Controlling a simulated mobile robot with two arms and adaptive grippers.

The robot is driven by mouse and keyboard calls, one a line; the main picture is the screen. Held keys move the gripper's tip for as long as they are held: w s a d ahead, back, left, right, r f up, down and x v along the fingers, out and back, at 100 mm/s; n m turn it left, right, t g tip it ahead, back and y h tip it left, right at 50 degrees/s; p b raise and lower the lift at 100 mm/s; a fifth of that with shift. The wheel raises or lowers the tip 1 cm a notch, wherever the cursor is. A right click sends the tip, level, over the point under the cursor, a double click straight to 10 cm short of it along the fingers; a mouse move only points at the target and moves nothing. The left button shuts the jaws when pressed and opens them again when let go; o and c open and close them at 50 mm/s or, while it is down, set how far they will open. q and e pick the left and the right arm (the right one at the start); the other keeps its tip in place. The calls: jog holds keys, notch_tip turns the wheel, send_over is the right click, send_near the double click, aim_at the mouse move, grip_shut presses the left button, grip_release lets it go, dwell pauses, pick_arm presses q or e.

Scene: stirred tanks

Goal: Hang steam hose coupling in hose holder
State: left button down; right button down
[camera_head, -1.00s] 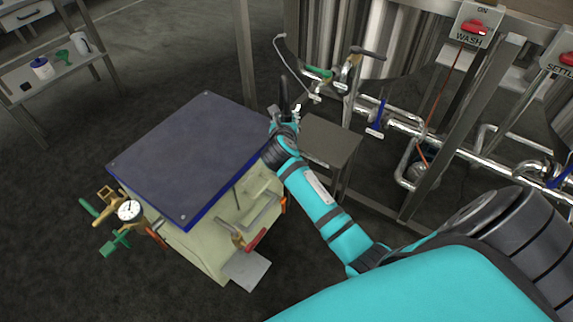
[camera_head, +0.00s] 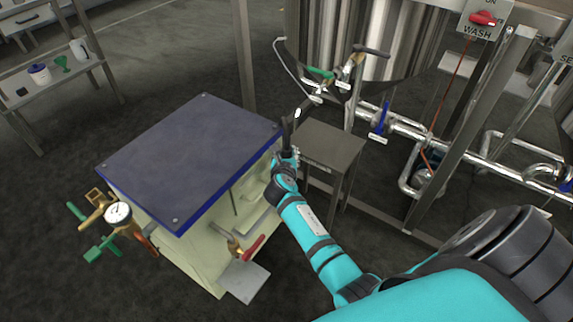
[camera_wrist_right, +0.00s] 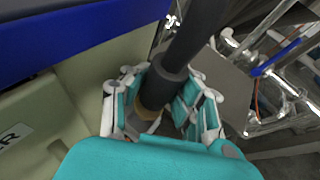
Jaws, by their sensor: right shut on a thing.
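My right gripper (camera_head: 286,160) is beside the right edge of the blue-topped pale green machine. In the right wrist view my right gripper (camera_wrist_right: 165,98) is closed around the black steam hose coupling (camera_wrist_right: 168,88), with a brass-coloured part at its lower end. The black hose runs up and away from the fingers; in the head view the dark hose and coupling (camera_head: 288,133) rise above the gripper. I cannot make out the hose holder for certain. My left gripper is not in view.
The machine's flat blue top (camera_head: 190,155) is bare. A small grey steel table (camera_head: 332,146) stands just right of the gripper. Tank pipes and valves (camera_head: 380,120) lie behind it. A gauge (camera_head: 118,214) and a red-handled valve (camera_head: 244,248) stick out from the machine.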

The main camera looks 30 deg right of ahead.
jog(key=shift+f, duration=0.65)
jog(key=shift+f+b, duration=0.7)
jog(key=shift+b, duration=0.05)
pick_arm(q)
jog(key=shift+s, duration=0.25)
pick_arm(e)
jog(key=shift+f, duration=0.35)
jog(key=shift+f, duration=0.15)
jog(key=c, duration=1.3)
grip_release()
jog(key=shift+c, duration=0.2)
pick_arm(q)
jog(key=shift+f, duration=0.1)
